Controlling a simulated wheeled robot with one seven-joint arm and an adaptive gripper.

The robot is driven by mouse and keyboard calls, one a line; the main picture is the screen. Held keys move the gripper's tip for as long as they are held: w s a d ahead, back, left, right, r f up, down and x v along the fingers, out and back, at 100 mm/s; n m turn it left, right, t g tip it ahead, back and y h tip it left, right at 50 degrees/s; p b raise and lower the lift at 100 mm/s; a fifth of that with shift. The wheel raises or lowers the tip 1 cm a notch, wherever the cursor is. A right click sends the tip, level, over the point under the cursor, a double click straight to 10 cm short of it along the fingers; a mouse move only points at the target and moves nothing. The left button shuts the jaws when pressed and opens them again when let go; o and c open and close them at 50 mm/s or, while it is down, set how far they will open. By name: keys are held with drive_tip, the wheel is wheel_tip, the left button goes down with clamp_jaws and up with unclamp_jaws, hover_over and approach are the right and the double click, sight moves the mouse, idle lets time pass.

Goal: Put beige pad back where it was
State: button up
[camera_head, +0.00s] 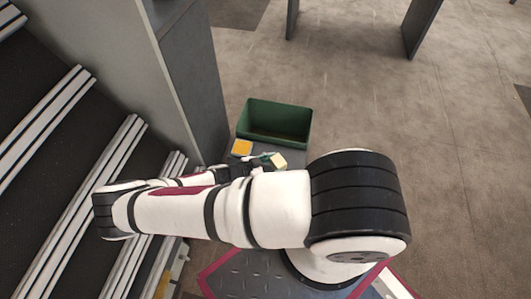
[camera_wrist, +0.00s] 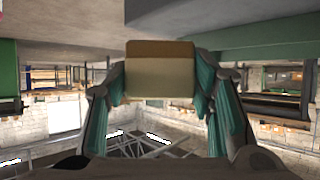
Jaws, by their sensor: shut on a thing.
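The beige pad (camera_wrist: 160,78) is a small block held between the teal fingers of my gripper (camera_wrist: 160,88) in the wrist view. My gripper is shut on it from both sides. In the head view the pad (camera_head: 279,160) shows as a small pale block at the tip of my gripper (camera_head: 268,158), just in front of the green bin. A yellow-orange pad (camera_head: 241,147) lies on a grey surface to its left. My arm hides part of that surface, and I cannot tell whether the beige pad touches it.
An open green bin (camera_head: 264,134) stands behind my gripper and looks empty where I can see in. A tall grey panel (camera_head: 185,75) rises to the left, beside dark steps with metal strips (camera_head: 55,115). The floor (camera_head: 455,130) at right is clear. Grey legs (camera_head: 421,28) stand at the back.

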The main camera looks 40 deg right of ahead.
drive_tip(key=w+d, duration=0.1)
drive_tip(key=w, duration=0.1)
drive_tip(key=w+d+b, duration=0.1)
drive_tip(key=w, duration=0.2)
drive_tip(key=w+d+b, duration=0.1)
drive_tip(key=w, duration=0.1)
drive_tip(key=shift+w+f, duration=0.4)
drive_tip(key=f, duration=0.1)
drive_tip(key=f+b, duration=0.1)
drive_tip(key=f, duration=0.1)
drive_tip(key=shift+w+f, duration=0.25)
drive_tip(key=shift+f, duration=0.1)
drive_tip(key=shift+r, duration=0.1)
drive_tip(key=o, duration=1.3)
drive_tip(key=shift+b, duration=0.3)
drive_tip(key=shift+c, duration=0.2)
